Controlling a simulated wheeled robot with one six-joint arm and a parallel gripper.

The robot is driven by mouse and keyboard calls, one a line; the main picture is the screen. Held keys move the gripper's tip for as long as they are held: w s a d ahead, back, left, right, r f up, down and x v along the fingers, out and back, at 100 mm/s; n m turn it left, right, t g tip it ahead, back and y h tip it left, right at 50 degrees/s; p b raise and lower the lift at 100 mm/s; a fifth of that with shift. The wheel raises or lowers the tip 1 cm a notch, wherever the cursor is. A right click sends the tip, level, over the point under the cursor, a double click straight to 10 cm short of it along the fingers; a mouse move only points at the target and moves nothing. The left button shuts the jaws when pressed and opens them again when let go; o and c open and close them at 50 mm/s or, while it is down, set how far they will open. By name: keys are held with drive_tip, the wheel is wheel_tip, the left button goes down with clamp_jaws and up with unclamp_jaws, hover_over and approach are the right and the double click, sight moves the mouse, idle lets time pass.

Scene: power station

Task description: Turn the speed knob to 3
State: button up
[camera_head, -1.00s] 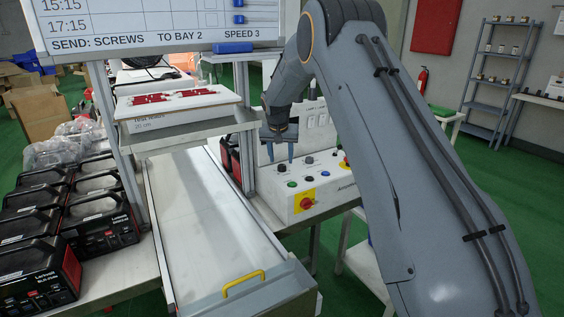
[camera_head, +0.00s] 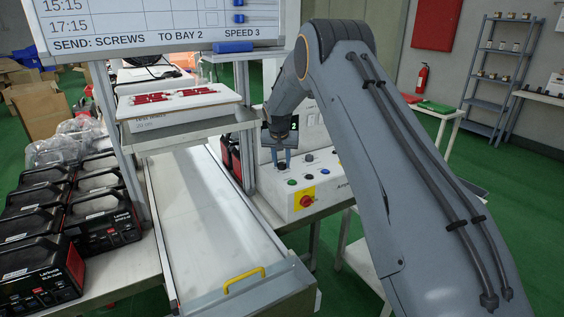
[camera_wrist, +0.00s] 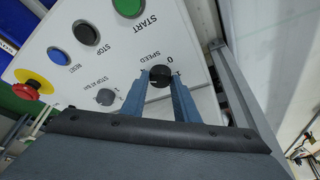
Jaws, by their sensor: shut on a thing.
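The black speed knob (camera_wrist: 159,77) sits on the white control panel (camera_wrist: 200,97) in the wrist view, beside the printed word SPEED. Marks 0 and 1 show at its edge; its other marks are hidden and I cannot read its setting. My gripper (camera_wrist: 160,86) has one finger on each side of the knob and is shut on it. In the head view my gripper (camera_head: 281,162) reaches down to the panel top, and its fingers largely hide the knob.
Nearby are the green start button (camera_wrist: 127,4), black stop button (camera_wrist: 86,33), blue reset button (camera_wrist: 57,57), grey bay selector (camera_wrist: 106,97) and red emergency stop (camera_wrist: 26,91). A post (camera_wrist: 232,83) stands close by. The whiteboard (camera_head: 150,28) reads SPEED 3.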

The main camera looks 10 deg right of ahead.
drive_tip(key=n+b, duration=0.1)
drive_tip(key=n, duration=0.1)
drive_tip(key=n+y+b, duration=0.2)
drive_tip(key=n, duration=0.1)
drive_tip(key=shift+d+f+n, duration=0.15)
drive_tip(key=shift+d+n, duration=0.1)
drive_tip(key=shift+n, duration=0.05)
drive_tip(key=n+b, duration=0.1)
drive_tip(key=b, duration=0.1)
drive_tip(key=n+y+b, duration=0.1)
drive_tip(key=n, duration=0.1)
drive_tip(key=shift+w+d+y+b, duration=0.1)
drive_tip(key=shift+w+y+b, duration=0.05)
drive_tip(key=shift+y+b, duration=0.2)
drive_tip(key=shift+n+g+y+b, duration=0.35)
drive_tip(key=shift+n+b, duration=0.9)
drive_tip(key=shift+n, duration=0.25)
drive_tip(key=o, duration=1)
drive_tip(key=shift+o, duration=0.2)
drive_tip(key=shift+r, duration=0.2)
drive_tip(key=b+v, duration=0.1)
drive_tip(key=v, duration=0.6)
drive_tip(key=shift+d+r+b, duration=0.2)
drive_tip(key=shift+r+b, duration=0.1)
